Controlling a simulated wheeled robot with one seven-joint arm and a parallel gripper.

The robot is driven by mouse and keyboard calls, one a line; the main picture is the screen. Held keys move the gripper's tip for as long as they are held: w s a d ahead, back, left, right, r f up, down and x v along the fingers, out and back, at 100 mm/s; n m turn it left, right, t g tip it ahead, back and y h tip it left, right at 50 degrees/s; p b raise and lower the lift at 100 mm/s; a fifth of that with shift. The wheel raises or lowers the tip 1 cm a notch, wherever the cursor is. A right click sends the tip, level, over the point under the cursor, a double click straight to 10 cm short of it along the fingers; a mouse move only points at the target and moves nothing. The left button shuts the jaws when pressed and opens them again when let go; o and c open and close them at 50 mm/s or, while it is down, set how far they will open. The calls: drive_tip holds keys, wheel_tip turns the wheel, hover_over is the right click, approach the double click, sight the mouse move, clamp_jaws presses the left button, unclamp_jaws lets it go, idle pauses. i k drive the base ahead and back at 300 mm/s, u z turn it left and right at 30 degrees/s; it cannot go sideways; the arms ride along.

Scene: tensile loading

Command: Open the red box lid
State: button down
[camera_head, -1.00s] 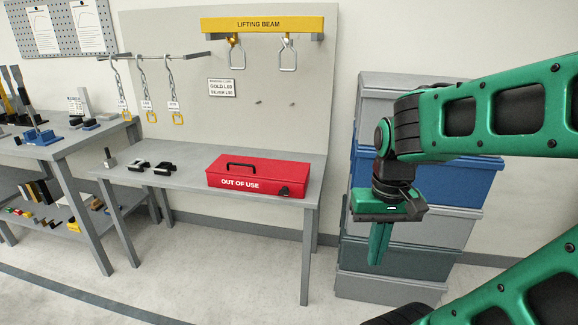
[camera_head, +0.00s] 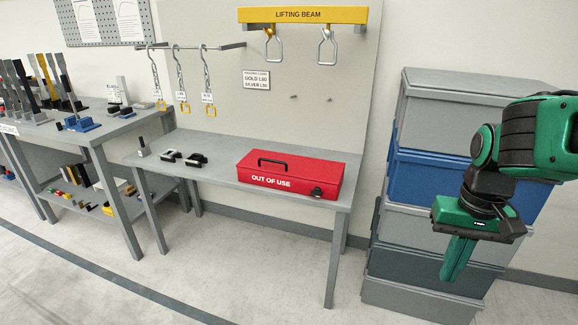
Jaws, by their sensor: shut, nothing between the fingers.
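The red box (camera_head: 290,173) sits on the right part of the grey table, marked "OUT OF USE" on its front. Its lid is shut, with a black handle (camera_head: 284,163) on top and a dark knob or latch (camera_head: 318,193) at the front right corner. My green gripper (camera_head: 458,262) hangs with its fingers pointing down, to the right of the table and in front of the stacked bins. It is shut and empty, well apart from the red box.
Stacked grey and blue bins (camera_head: 432,178) stand right of the table. Two small black parts (camera_head: 183,158) lie left of the box. A yellow lifting beam (camera_head: 303,15) and hanging chains (camera_head: 181,75) are above. A tool bench (camera_head: 80,131) stands at left. The floor in front is clear.

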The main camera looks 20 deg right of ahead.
sight(317, 170)
drive_tip(key=i, duration=0.95)
drive_tip(key=u, duration=0.1)
